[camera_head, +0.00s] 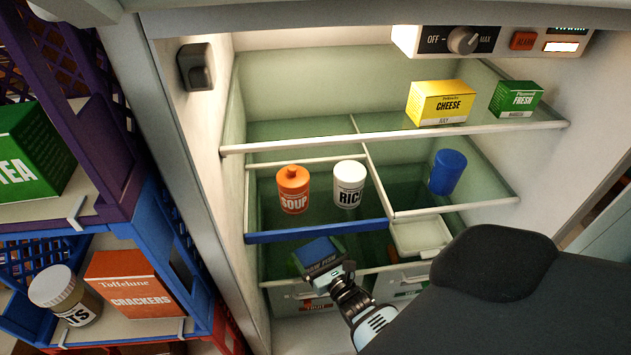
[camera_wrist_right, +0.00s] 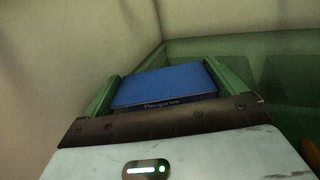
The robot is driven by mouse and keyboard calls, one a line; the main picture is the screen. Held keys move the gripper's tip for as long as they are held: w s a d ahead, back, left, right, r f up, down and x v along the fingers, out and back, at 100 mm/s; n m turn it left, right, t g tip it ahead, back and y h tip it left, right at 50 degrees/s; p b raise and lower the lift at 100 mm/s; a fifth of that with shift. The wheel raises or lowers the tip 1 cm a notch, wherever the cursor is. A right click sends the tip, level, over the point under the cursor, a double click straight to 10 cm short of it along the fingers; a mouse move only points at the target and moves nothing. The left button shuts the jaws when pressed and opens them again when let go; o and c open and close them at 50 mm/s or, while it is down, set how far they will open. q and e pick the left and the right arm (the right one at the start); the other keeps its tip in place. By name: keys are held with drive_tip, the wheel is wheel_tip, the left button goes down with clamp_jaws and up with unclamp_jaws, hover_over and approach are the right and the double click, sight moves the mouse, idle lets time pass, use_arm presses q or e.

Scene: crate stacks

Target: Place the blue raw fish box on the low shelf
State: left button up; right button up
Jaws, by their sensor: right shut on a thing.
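The blue raw fish box (camera_head: 320,250) is in the fridge, below and in front of the blue-edged middle shelf (camera_head: 315,232). Its blue top and a dark lettered side show. My right gripper (camera_head: 328,268) is shut on it from the front. In the right wrist view the box (camera_wrist_right: 165,85) sits between the two fingers of the gripper (camera_wrist_right: 168,92). The low shelf, with a pale front rim (camera_head: 385,268), lies above the drawers. Whether the box touches this shelf I cannot tell. My left gripper is not in view.
An orange soup can (camera_head: 293,190), a white rice can (camera_head: 349,184) and a blue can (camera_head: 447,172) stand above. A cheese box (camera_head: 440,103) and a green box (camera_head: 516,99) are on the top shelf. A white tray (camera_head: 420,237) is right of the box. Crates stand left.

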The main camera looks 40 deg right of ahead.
drive_tip(key=shift+f, duration=0.7)
drive_tip(key=shift+f, duration=0.1)
drive_tip(key=shift+f+b, duration=0.15)
drive_tip(key=shift+b, duration=0.25)
drive_tip(key=o, duration=0.7)
drive_tip(key=shift+r+p, duration=0.35)
drive_tip(key=s, duration=0.4)
drive_tip(key=s+a, duration=0.1)
drive_tip(key=s, duration=0.3)
drive_tip(key=s+p, duration=0.1)
drive_tip(key=s, duration=0.3)
drive_tip(key=shift+a+f, duration=0.1)
drive_tip(key=shift+a, duration=0.3)
